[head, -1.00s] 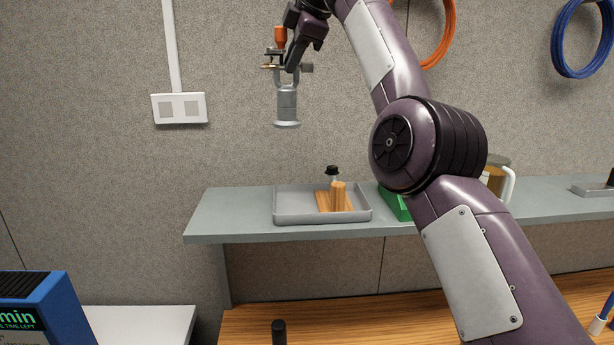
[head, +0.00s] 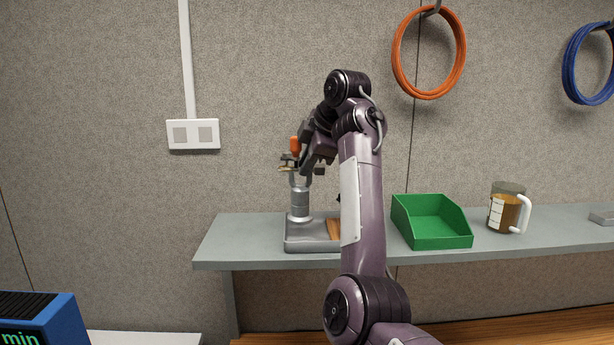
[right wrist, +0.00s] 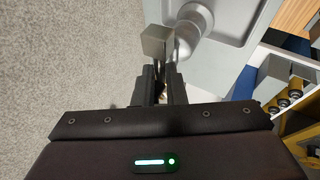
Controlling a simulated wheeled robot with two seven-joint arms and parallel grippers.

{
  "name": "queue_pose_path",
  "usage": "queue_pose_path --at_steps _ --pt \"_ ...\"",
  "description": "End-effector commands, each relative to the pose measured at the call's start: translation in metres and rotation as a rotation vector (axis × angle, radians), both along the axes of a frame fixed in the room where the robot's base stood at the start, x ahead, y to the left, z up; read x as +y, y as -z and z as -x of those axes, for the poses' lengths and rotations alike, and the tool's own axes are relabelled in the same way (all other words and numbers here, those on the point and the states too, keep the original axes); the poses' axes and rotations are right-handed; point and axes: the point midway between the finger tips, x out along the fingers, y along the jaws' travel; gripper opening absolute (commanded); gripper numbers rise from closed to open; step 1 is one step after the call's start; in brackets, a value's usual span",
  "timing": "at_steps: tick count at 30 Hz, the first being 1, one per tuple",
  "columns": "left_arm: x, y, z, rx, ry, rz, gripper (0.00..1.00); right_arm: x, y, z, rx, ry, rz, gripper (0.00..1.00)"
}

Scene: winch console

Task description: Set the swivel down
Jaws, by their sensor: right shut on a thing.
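The swivel (head: 300,203) is a grey metal cylinder with a flared foot and a fork at its top, with brass-coloured and orange parts above. It is upright. My right gripper (head: 305,160) is shut on its upper part. The foot is over the back left of the grey tray (head: 305,246); I cannot tell whether it touches the tray floor. My left gripper is not in view.
The tray sits on a grey shelf (head: 370,259). A wooden piece (head: 333,229) in it is partly hidden by my right arm. A green bin (head: 432,222) and a mug-like jug (head: 507,208) stand to the right. The shelf's left end is clear.

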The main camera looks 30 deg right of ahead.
Motion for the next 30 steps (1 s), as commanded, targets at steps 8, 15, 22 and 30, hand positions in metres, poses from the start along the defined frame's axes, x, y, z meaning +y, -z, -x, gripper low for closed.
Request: queue_pose_path --at_steps 8,15,22,30 --pt "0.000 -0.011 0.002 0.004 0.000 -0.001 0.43 0.000 0.028 0.000 -0.003 0.000 0.001 0.00" --pt "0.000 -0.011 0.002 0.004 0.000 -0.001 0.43 0.000 0.035 0.000 -0.005 0.000 0.001 0.00" --pt "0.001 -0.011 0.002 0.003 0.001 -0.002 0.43 0.000 0.037 0.000 0.000 -0.001 0.001 0.33" --pt "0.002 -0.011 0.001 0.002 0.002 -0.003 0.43 0.000 0.036 0.000 0.000 0.000 0.000 0.33"
